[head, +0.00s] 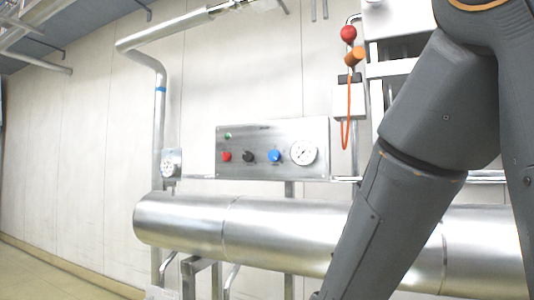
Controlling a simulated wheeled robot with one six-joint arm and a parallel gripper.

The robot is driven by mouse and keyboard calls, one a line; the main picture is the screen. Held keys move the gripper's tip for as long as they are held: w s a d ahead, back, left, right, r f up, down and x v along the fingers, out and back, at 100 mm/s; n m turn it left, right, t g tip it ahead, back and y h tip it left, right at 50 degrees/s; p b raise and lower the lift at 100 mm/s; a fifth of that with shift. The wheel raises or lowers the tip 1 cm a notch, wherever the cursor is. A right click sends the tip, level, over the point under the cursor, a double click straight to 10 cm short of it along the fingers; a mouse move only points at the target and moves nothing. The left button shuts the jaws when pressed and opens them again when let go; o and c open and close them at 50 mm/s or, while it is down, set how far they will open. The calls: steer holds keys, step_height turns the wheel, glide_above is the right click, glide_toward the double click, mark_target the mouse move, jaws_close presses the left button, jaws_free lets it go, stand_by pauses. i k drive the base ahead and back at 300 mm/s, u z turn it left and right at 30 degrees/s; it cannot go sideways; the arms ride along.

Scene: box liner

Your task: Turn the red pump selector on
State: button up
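The red selector (227,156) is a small knob at the left of a metal control panel (311,131) on the wall. It is too small for me to tell which way it points. A black knob (248,157) and a blue knob (274,156) stand to its right. A small green indicator or button (228,136) sits above it. My grey arm crosses the right side of the head view and runs down past the bottom edge. My gripper is not in view.
A thick silver pipe (180,222) runs below and in front of the panel. A round gauge (303,152) is at the panel's right, and another gauge (168,168) is left of it.

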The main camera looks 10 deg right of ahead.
mark_target(226, 157)
steer(key=u, duration=0.4)
steer(key=k, duration=0.45)
steer(key=u, duration=0.75)
steer(key=i, duration=1)
steer(key=z, duration=0.5)
